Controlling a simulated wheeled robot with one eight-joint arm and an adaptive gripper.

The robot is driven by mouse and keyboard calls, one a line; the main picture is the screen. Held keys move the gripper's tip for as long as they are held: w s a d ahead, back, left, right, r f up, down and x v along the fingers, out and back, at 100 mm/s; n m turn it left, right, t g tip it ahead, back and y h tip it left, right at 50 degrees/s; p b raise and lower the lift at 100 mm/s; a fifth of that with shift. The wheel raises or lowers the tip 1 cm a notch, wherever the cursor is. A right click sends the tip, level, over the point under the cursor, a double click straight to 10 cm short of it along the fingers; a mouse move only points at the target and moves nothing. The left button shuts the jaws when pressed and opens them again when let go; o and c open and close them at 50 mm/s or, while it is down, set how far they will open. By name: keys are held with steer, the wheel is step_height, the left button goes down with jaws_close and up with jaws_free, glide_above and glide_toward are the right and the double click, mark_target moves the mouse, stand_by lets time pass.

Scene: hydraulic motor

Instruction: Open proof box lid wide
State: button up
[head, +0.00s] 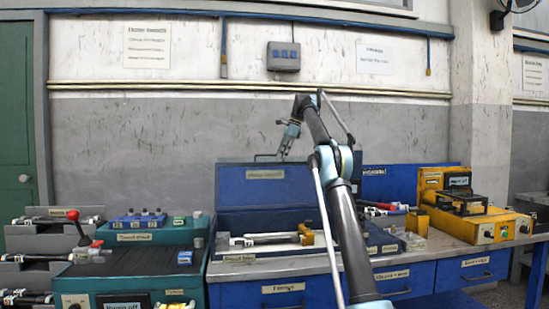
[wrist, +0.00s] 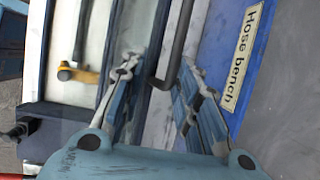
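The proof box (head: 225,248) sits on the bench in the middle of the head view, with a hose piece with a yellow end (head: 306,234) in its front part. Blue panels rise behind it; I cannot tell clearly which is the lid. A label reading "Hose bench" (wrist: 245,55) is on a blue panel at the right of the wrist view. My gripper (wrist: 157,88) has its two fingers apart. A thin dark bent handle (wrist: 181,40) reaches between them, its bend near the fingertips. I cannot tell if they touch. In the head view my gripper (head: 285,145) is above the blue panel's top edge.
A yellow machine (head: 470,215) stands at the right of the bench. The wall behind carries a blue pipe (head: 320,20) and a grey switch box (head: 284,57).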

steer(key=d, duration=0.5)
steer(key=shift+w+d, duration=0.3)
steer(key=shift+d, duration=0.1)
